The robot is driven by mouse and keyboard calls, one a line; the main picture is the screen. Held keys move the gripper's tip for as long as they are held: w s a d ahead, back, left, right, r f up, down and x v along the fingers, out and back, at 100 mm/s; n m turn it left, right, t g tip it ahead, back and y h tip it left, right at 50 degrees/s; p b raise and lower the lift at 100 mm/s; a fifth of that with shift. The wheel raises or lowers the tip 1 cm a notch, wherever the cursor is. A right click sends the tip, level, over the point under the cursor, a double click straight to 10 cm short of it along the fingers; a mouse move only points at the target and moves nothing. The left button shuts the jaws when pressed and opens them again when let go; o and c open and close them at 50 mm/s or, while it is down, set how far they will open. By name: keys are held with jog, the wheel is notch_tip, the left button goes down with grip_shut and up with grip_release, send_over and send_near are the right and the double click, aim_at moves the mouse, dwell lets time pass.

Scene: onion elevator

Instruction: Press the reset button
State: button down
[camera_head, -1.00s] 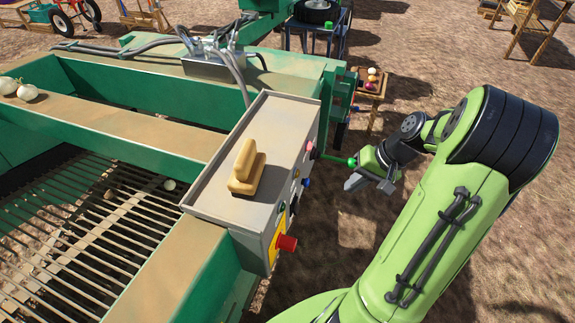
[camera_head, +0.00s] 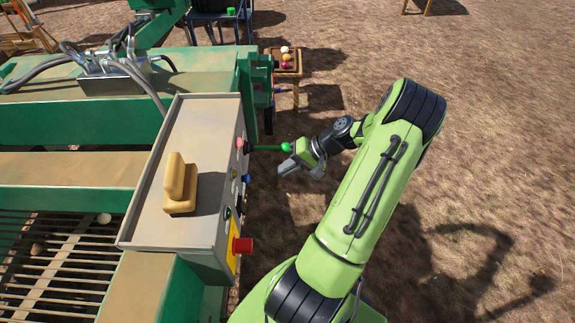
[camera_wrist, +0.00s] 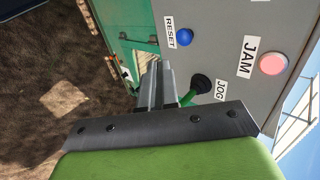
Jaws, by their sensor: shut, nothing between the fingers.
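The blue reset button (camera_wrist: 184,37) is on the grey control panel (camera_wrist: 225,25), beside a RESET label, in the wrist view. It also shows on the panel's right face in the head view (camera_head: 247,179). My gripper (camera_wrist: 160,68) is shut and empty. In the wrist view its fingertips are below and left of the blue button, apart from it. In the head view my gripper (camera_head: 284,168) is right of the panel face, with a gap between.
A green-knobbed jog lever (camera_head: 285,147) sticks out close to my gripper. A pale red JAM button (camera_wrist: 272,64) and a red mushroom button (camera_head: 242,245) are on the panel. A tan brush (camera_head: 180,187) lies on top. Open dirt is to the right.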

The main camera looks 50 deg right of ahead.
aim_at(246, 179)
jog(key=w+a+f, duration=0.3)
jog(key=w+a, duration=0.1)
jog(key=w, duration=0.2)
jog(key=shift+a+f+b, duration=0.2)
jog(key=shift+a+b, duration=0.1)
jog(key=shift+a, duration=0.05)
jog(key=shift+w, duration=0.1)
